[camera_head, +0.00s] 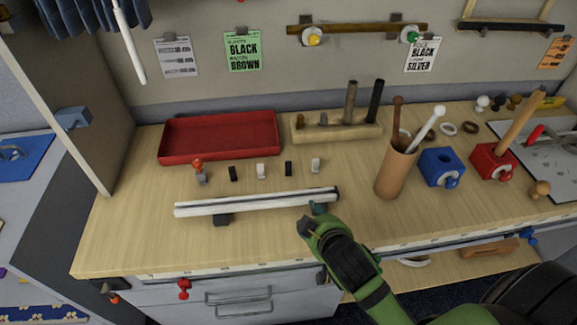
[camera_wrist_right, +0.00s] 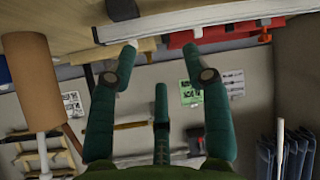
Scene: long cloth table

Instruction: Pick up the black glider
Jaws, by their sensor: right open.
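Two small black gliders stand upright on the wooden table in a short row with white ones: the left black glider (camera_head: 233,173) and the right black glider (camera_head: 288,168). A long white rail (camera_head: 255,203) lies in front of them on dark supports. My right gripper (camera_head: 313,217) is at the right end of the rail, in front of the row and apart from both black gliders. In the right wrist view its teal fingers (camera_wrist_right: 160,58) are spread with nothing between them. I cannot make out a black glider in that view. My left gripper is not in view.
A red tray (camera_head: 219,153) and a wooden rack with upright pegs (camera_head: 337,131) stand behind the row. A brown cup of sticks (camera_head: 397,172) stands to the right, beside blue (camera_head: 441,166) and red (camera_head: 493,161) blocks. The table's left part is bare.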

